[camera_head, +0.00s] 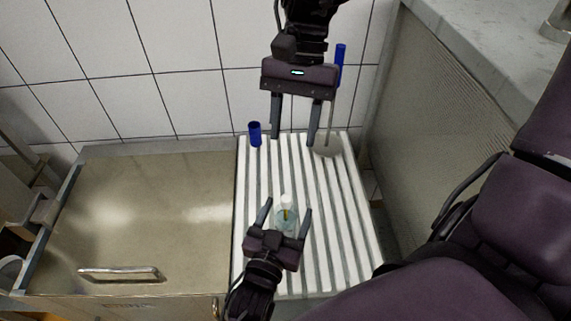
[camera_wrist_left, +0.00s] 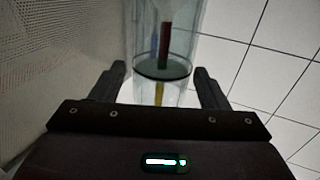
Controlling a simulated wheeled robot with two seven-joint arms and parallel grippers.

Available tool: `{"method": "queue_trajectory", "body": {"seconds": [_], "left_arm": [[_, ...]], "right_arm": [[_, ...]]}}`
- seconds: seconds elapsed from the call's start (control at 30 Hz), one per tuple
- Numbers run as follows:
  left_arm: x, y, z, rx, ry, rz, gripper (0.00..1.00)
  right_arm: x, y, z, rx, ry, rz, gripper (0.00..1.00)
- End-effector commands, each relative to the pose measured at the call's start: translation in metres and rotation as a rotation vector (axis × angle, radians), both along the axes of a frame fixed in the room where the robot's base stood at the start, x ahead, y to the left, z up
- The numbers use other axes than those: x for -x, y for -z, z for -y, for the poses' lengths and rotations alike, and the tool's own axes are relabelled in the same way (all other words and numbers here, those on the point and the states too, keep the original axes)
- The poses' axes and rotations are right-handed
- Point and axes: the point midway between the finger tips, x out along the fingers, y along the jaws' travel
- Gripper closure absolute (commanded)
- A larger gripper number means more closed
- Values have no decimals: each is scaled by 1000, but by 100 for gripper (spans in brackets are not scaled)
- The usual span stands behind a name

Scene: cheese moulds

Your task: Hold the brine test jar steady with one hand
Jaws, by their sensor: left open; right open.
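The brine test jar (camera_head: 287,217) is a clear cylinder standing on the white slatted rack (camera_head: 321,235). In the left wrist view the jar (camera_wrist_left: 180,88) shows a liquid line and a slim float with red and yellow bands inside. My left gripper (camera_head: 287,205) is open, with one finger on each side of the jar; gaps show between the fingers and the glass in the left wrist view (camera_wrist_left: 161,72). My right gripper (camera_head: 293,140) is open above the back of the rack. A blue-handled ladle (camera_head: 340,58) stands beside its right finger; I cannot tell whether they touch.
A blue cup-like cylinder (camera_head: 255,134) stands at the rack's back left. A steel lidded vat (camera_head: 150,205) with a bar handle is on the left. A steel panel (camera_head: 450,130) and counter bound the right, and a tiled wall (camera_head: 120,60) the back. The middle slats are mostly clear.

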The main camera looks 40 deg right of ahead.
Motion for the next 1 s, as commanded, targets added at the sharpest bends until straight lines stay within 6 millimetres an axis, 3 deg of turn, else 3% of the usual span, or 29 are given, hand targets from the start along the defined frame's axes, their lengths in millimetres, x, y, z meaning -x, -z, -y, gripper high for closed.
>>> {"method": "queue_trajectory", "body": {"seconds": [0.27, 0.7, 1.0], "left_arm": [[6, 1, -9, -1, 0, -2, 31], [58, 1, -79, -3, 1, -3, 31], [71, 0, -97, 0, 0, 0, 31]], "right_arm": [[0, 0, 0, 0, 0, 0, 56], [0, 0, 0, 0, 0, 0, 56], [0, 0, 0, 0, 0, 0, 56]]}}
